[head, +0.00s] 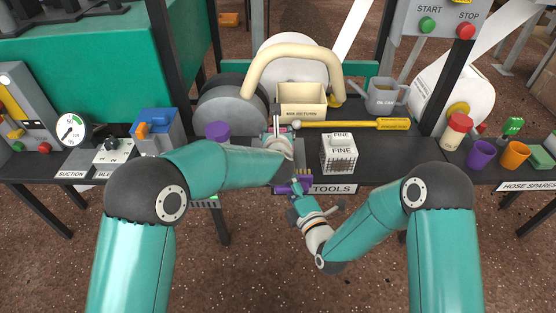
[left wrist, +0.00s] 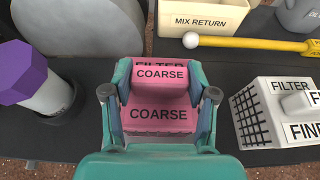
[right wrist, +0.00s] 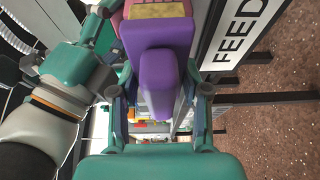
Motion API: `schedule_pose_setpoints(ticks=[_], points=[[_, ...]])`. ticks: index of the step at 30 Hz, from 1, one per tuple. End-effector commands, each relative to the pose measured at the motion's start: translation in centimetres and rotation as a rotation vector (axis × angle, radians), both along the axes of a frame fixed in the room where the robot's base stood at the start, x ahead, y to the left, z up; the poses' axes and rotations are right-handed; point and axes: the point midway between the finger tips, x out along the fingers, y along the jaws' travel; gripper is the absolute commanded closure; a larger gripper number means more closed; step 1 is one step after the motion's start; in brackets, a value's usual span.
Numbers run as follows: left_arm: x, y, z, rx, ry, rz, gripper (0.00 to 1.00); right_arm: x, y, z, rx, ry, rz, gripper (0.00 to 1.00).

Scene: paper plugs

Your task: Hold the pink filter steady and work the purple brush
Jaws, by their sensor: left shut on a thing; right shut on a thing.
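The pink filter (left wrist: 158,114), marked COARSE, sits between the fingers of my left gripper (left wrist: 160,82), which is shut on it over the dark bench. In the head view the filter is mostly hidden by my left arm. The purple brush (right wrist: 157,80) is in my right gripper (right wrist: 157,95), shut on its handle. Its tan bristles (right wrist: 158,10) show at the top of the right wrist view, with a bit of pink beside them. In the head view the brush (head: 290,187) is at the bench's front edge, just below the filter. I cannot tell if they touch.
A white FINE filter (head: 340,160) stands right of the pink one. A purple-topped cylinder (left wrist: 28,85) stands left. Behind are the cream MIX RETURN bin (head: 302,105) and a yellow rod (head: 360,125) with a white ball end. The TOOLS label (head: 333,189) marks the front edge.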

Motion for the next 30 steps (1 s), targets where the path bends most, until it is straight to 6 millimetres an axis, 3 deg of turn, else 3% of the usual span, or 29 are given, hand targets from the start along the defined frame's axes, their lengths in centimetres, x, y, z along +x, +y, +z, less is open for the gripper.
schedule_pose_setpoints(ticks=[4, 5, 10, 23, 30], points=[[0.0, 0.0, 0.0, 0.0, 0.0, 0.0, 0.93, 0.0, 0.0, 0.0, 0.0, -0.001, 0.0, 0.9], [0.0, 0.0, 0.0, 0.0, 0.0, 0.0, 0.39, 0.0, 0.0, 0.0, 0.0, -0.001, 0.0, 0.9], [0.0, 0.0, 0.0, 0.0, 0.0, 0.0, 0.13, 0.0, 0.0, 0.0, 0.0, -0.001, 0.0, 0.9], [-0.5, 0.0, 0.3, 0.0, -0.001, 0.0, 0.13, 0.0, 0.0, 0.0, 0.0, -0.001, 0.0, 0.9], [-3.7, -0.1, 1.6, 0.001, -0.001, -0.004, 0.13, 0.0, 0.0, 0.0, 0.0, -0.001, 0.0, 0.9]])
